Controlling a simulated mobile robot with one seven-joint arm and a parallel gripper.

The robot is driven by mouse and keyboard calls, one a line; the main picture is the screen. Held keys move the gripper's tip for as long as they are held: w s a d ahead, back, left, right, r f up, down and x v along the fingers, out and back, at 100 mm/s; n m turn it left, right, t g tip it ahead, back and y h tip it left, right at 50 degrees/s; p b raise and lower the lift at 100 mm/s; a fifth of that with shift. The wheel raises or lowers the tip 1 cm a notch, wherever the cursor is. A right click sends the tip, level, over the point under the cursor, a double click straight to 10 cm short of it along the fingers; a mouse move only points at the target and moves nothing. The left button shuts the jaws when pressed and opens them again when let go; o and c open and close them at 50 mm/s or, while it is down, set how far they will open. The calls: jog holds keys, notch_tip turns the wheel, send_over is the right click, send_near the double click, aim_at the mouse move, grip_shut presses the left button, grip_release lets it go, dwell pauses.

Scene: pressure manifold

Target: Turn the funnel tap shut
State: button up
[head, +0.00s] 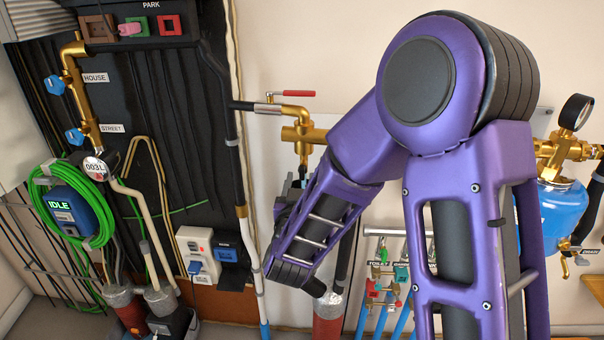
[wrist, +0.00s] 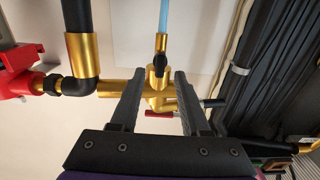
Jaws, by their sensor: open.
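No label names the funnel tap, so I cannot tell for sure which tap it is. A brass fitting (wrist: 150,88) with a small black tap handle (wrist: 158,64) lies ahead of my gripper in the wrist view. A light blue pipe meets the fitting there. My gripper (wrist: 158,80) is open, with one finger on each side of the fitting in the picture; contact cannot be told. In the head view, the brass fitting (head: 303,134) shows above my gripper, which is mostly hidden by my arm. The black handle is not clear there.
A red lever (head: 292,94) sits on the brass pipe above the fitting; it shows low in the wrist view (wrist: 160,114). A red part (wrist: 18,72) is at left there. Blue tank (head: 562,215) at right; green hose (head: 45,190) at left.

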aim_at(302, 173)
jog(key=shift+w+d, duration=0.1)
jog(key=shift+w, duration=2.05)
jog(key=shift+c, duration=0.3)
grip_shut()
